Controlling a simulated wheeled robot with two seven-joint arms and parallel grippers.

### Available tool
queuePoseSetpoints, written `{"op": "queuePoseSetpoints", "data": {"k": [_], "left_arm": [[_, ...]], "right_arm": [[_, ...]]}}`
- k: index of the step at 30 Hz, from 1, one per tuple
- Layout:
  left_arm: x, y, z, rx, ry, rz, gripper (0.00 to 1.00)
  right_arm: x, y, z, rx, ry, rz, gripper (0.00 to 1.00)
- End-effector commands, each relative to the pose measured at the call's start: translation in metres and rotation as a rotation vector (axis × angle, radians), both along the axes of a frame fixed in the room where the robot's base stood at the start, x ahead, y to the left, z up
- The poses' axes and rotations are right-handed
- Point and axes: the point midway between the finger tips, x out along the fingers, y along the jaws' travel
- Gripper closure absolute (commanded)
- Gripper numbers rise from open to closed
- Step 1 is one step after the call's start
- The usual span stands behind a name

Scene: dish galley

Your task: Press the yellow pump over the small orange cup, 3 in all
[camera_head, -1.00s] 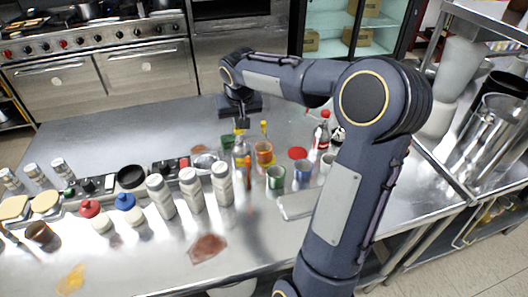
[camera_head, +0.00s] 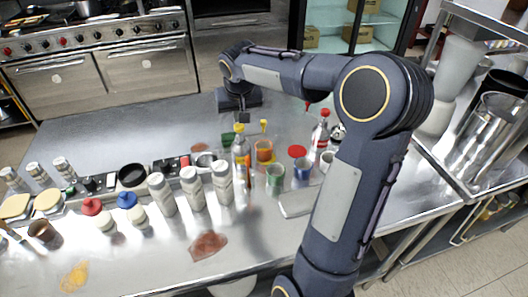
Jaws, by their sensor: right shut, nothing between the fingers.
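A clear bottle with a yellow pump head (camera_head: 239,128) stands upright near the middle of the steel counter. The small orange cup (camera_head: 264,151) stands just right of it. A second yellow top (camera_head: 263,125) shows behind the cup; what it belongs to is mostly hidden. My right gripper (camera_head: 243,118) points down just above the bottle's yellow head, shut and empty. It appears small, and I cannot tell if a narrow gap separates it from the head. My left gripper is out of view.
A green cup (camera_head: 275,179) and a blue cup (camera_head: 302,170) stand in front of the orange cup. White bottles (camera_head: 191,187) stand to the left. A red-capped bottle (camera_head: 320,133) is behind right. A pale tray (camera_head: 297,203) lies near my right arm. The back left counter is clear.

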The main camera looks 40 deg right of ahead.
Motion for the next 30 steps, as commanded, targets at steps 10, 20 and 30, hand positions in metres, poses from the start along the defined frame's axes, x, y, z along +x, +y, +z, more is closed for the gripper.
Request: {"op": "queuePoseSetpoints", "data": {"k": [10,20,30], "left_arm": [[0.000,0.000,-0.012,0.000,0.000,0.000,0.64],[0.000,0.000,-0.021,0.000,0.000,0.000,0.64],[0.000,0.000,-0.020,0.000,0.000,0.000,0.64]], "right_arm": [[0.000,0.000,-0.014,0.000,0.000,0.000,1.00],[0.000,0.000,-0.026,0.001,0.003,0.000,1.00],[-0.001,0.001,-0.027,0.002,0.007,0.001,1.00]]}}
